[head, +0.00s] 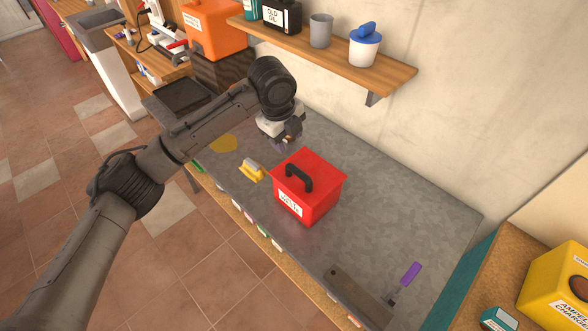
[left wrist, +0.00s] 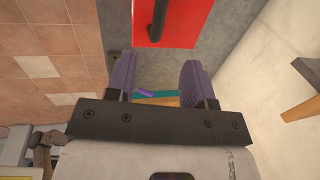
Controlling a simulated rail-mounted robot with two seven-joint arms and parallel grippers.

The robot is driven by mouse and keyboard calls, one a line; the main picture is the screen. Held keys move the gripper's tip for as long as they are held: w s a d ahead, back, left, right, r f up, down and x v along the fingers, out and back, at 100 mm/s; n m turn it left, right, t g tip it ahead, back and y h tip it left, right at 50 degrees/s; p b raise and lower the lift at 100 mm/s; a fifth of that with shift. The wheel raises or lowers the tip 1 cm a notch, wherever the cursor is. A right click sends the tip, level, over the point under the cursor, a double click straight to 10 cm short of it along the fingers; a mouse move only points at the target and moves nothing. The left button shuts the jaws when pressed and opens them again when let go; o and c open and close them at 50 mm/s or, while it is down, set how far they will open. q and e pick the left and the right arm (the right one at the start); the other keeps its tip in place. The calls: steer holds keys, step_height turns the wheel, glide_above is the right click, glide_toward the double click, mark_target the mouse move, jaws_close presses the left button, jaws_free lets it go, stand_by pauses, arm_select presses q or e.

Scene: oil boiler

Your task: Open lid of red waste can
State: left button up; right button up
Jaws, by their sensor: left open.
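The red waste can (head: 307,190) stands on the grey worktop, with a white label on its front. Its red lid (head: 325,173) is on and carries a black arched handle (head: 299,177). My left gripper (head: 284,146) is at the far left side of the can, near the lid's back corner and apart from the handle. In the left wrist view, the purple fingers of the left gripper (left wrist: 157,76) are apart with nothing between them. The red lid (left wrist: 182,25) and part of its black handle (left wrist: 159,18) show beyond the fingertips. My right gripper is not in view.
The grey worktop (head: 408,220) is clear to the right of the can. A yellow-handled brush (head: 252,170) lies to its left. A purple-handled tool (head: 405,282) and a flat board (head: 358,298) lie at the front right. A wooden shelf (head: 340,68) holds containers above.

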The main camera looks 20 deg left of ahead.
mark_target(294, 167)
arm_select(q)
steer(key=f, duration=0.4)
steer(key=w+f, duration=0.1)
steer(key=f, duration=0.3)
steer(key=w+d+f, duration=0.1)
steer(key=f, duration=0.4)
steer(key=shift+w+p, duration=0.2)
steer(key=shift+p, duration=0.2)
jaws_close()
